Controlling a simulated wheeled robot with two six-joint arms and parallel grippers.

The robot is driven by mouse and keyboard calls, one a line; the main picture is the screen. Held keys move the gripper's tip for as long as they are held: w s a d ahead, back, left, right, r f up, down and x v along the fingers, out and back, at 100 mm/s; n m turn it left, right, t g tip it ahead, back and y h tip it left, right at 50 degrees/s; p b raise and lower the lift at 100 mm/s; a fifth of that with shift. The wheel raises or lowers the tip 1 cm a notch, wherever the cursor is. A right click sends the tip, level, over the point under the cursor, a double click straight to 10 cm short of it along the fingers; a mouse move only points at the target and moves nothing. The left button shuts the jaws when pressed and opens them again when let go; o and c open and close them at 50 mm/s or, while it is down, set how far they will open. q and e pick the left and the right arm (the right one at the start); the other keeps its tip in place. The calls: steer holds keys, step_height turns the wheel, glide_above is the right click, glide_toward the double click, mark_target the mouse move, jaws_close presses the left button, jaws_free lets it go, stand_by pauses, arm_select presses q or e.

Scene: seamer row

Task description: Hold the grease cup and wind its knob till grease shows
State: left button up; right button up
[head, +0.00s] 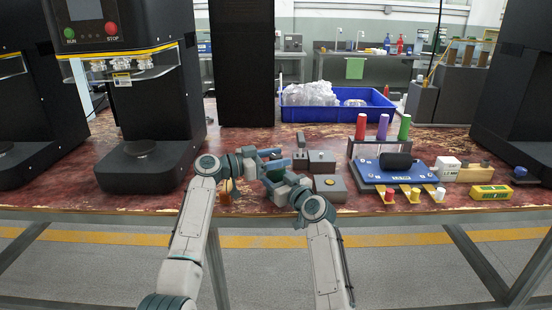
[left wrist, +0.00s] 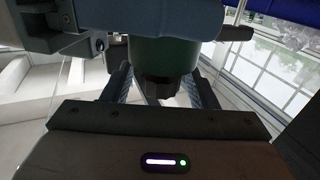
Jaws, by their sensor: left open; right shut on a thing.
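The grease cup is a dark green body (left wrist: 165,55) with a black ribbed knob (left wrist: 168,90), seen in the left wrist view. In the head view its green side (head: 275,174) shows small between my two grippers, partly covered. My right gripper (head: 279,178) is shut on the cup; a blue-grey part lies across the cup's body in the left wrist view. My left gripper (head: 262,159) is open; in the left wrist view its fingers stand on either side of the knob, apparently clear of it. Whether any grease shows cannot be told.
Grey blocks (head: 329,188) stand right of the grippers. A rack holds red, purple and green tubes (head: 382,127). A blue mat (head: 385,176) bears a black roll. A blue crate (head: 375,114) is behind. Black machines (head: 150,130) stand at left. An orange item (head: 225,192) is near the front edge.

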arm_select(q)
steer(key=v, duration=1.2)
arm_select(e)
steer(key=o, duration=1.1)
steer(key=shift+o, duration=0.2)
